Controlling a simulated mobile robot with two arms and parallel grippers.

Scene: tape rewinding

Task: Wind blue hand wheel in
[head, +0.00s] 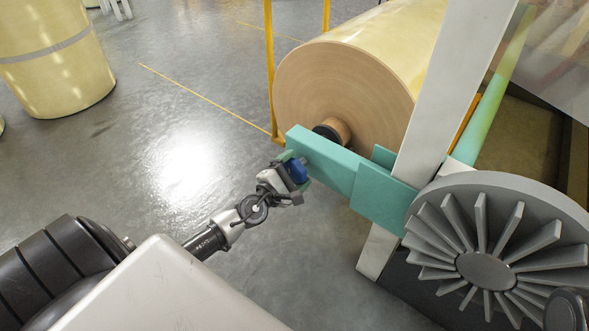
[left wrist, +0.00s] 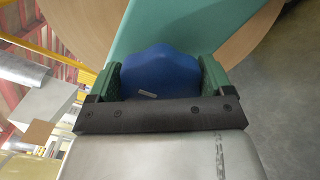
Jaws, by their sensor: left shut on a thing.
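The blue hand wheel (head: 299,171) sits at the near end of a teal arm (head: 335,163) that runs beside the end of a large roll (head: 345,92). My left gripper (head: 292,171) reaches it from the lower left and is shut on it. In the left wrist view the blue hand wheel (left wrist: 158,75) fills the space between the two green fingers of my left gripper (left wrist: 160,84), with the teal arm (left wrist: 165,25) just beyond. Part of the wheel is hidden by the gripper. My right gripper is not in view.
A large grey finned wheel (head: 485,270) stands at the lower right, by a pale upright post (head: 440,90). A yellow post (head: 270,70) stands left of the roll. Another roll (head: 55,55) stands at the upper left. The grey floor (head: 130,150) between is clear.

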